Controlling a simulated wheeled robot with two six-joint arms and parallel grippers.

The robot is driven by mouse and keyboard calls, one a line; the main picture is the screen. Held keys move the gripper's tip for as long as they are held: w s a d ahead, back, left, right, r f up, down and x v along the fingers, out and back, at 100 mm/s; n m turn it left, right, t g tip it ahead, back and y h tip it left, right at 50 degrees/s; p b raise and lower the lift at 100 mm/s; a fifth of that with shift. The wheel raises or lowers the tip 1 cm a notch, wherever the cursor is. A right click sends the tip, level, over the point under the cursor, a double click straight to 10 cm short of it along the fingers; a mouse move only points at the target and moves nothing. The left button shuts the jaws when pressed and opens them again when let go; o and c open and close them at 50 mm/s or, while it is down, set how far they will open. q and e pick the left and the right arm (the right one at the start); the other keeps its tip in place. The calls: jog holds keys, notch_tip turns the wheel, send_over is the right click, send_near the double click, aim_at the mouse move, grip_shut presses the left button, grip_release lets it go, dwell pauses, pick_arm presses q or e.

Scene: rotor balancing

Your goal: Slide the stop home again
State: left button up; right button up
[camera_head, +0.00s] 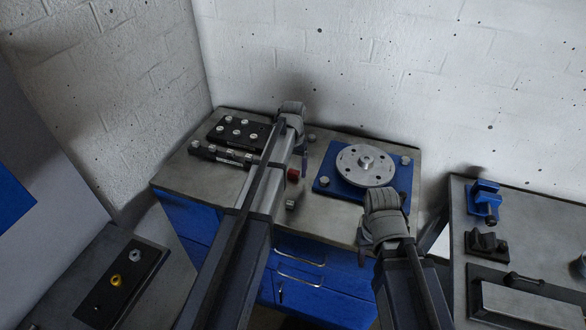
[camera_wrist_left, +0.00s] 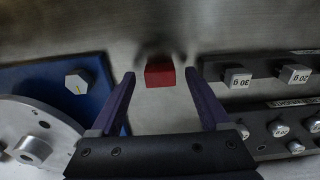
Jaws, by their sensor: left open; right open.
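A small red block (camera_head: 293,174), the likeliest stop, sits on the grey bench top left of the blue base plate (camera_head: 325,186). In the left wrist view the red block (camera_wrist_left: 160,75) shows between and just beyond my left fingertips, with a gap on each side. My left gripper (camera_head: 302,160) is open, pointing down over the bench; its arm hides part of the bench. The silver rotor disc (camera_head: 352,172) with a central hub lies on the blue plate. My right gripper (camera_head: 384,240) is open and empty near the bench's front right edge.
A black block with several weights (camera_head: 238,143) and a black strip of weights (camera_head: 225,155) lie on the bench's left. A small metal piece (camera_head: 291,204) is near the front edge. A blue clamp-like part (camera_head: 485,198) stands on the right table. Walls close off the back and left.

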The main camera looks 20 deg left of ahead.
aim_at(294, 173)
pick_arm(q)
notch_tip(294, 173, up, 7)
jog(key=p, duration=0.6)
jog(key=shift+f, duration=0.15)
jog(key=shift+f, duration=0.1)
jog(key=shift+s+d, duration=0.15)
jog(key=shift+s, duration=0.05)
jog(key=s+d+m+b, duration=0.1)
jog(key=s+d, duration=0.7)
jog(key=s, duration=0.4)
jog(key=s+d+f+m+y, duration=0.1)
jog(key=s+d+m, duration=0.1)
jog(key=s+d, duration=0.7)
jog(key=s, duration=0.4)
jog(key=shift+f+b, duration=0.25)
jog(key=shift+b, duration=0.15)
jog(key=shift+c, duration=0.2)
